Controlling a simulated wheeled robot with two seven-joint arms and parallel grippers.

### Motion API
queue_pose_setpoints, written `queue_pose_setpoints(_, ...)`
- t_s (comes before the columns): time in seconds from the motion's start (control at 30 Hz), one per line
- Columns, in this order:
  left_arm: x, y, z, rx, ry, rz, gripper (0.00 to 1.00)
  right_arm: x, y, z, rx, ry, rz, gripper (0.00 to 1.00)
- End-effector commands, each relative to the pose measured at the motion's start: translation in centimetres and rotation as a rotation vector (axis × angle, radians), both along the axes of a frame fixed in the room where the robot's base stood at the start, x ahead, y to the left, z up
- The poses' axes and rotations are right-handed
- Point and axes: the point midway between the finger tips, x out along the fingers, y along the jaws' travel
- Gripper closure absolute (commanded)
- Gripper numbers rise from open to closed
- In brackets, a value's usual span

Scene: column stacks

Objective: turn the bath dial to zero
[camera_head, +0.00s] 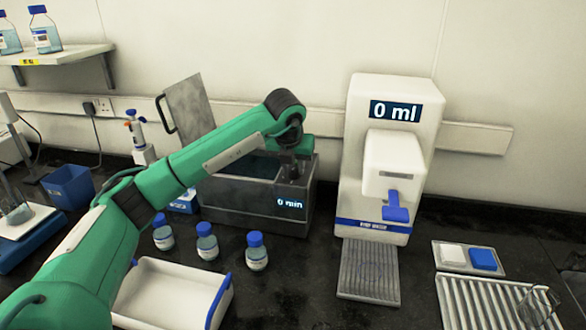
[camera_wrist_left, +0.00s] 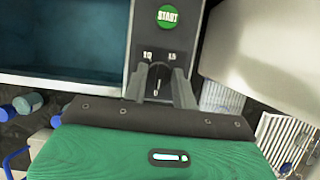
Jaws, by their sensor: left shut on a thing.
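The grey bath (camera_head: 238,209) stands in the middle of the bench, with its lid (camera_head: 188,108) raised. Its display (camera_head: 290,203) reads "0 min". My left gripper (camera_head: 292,172) reaches down onto the control panel at the bath's right end. In the left wrist view the gripper (camera_wrist_left: 160,88) is shut on the dark dial (camera_wrist_left: 157,80), below the marks 10 and 15. The fingers hide most of the dial. The green START button (camera_wrist_left: 168,17) is beyond it on the panel. My right gripper is not in view.
A white dispenser (camera_head: 397,165) reading "0 ml" stands close to the bath's right. Several blue-capped bottles (camera_head: 256,255) stand before the bath, near a white tray (camera_head: 172,295). A metal rack (camera_head: 490,305) lies at the front right.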

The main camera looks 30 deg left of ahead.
Motion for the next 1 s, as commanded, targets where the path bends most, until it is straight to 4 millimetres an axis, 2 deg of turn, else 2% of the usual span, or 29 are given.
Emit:
queue_pose_setpoints(0.57, 0.04, 0.00, 0.10, 0.000, -0.002, 0.035, 0.95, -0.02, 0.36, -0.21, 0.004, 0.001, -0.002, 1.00)
queue_pose_setpoints(0.6, 0.04, 0.01, 0.10, 0.000, -0.002, 0.035, 0.69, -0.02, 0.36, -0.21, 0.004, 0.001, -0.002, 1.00)
queue_pose_setpoints(0.7, 0.04, 0.00, 0.09, 0.000, -0.001, 0.034, 0.51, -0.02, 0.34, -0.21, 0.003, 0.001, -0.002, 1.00)
queue_pose_setpoints(1.0, -0.02, -0.04, 0.14, 0.000, -0.001, 0.032, 0.51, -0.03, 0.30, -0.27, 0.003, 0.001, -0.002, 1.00)
